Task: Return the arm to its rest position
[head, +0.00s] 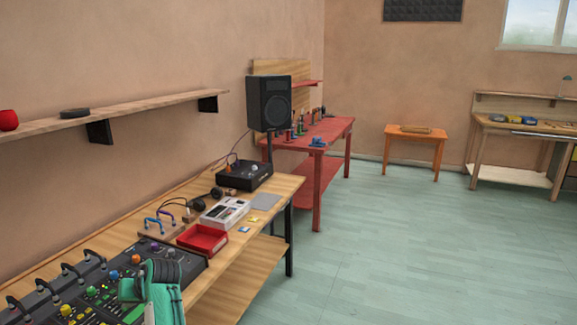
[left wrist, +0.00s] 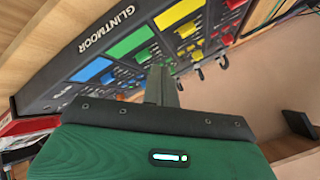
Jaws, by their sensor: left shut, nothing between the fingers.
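My left gripper (head: 152,292), with its green cover and dark parts, shows at the bottom of the head view, over the front right part of a black mixing console (head: 185,262). In the left wrist view my left gripper (left wrist: 161,85) has its fingers together with nothing between them. They point across the console (left wrist: 60,82), which is marked GLINTMOOR and has blue, green, yellow and red sections. I cannot tell the exact gap between fingers and console. My right gripper is in neither view.
The wooden bench (head: 268,188) also bears a red tray (head: 202,238), a white device (head: 224,212), headphones and a black box (head: 244,176). A wall shelf (head: 150,105) runs above. A speaker (head: 270,103) stands beyond, near a red table (head: 330,128). The floor (head: 400,240) at right is clear.

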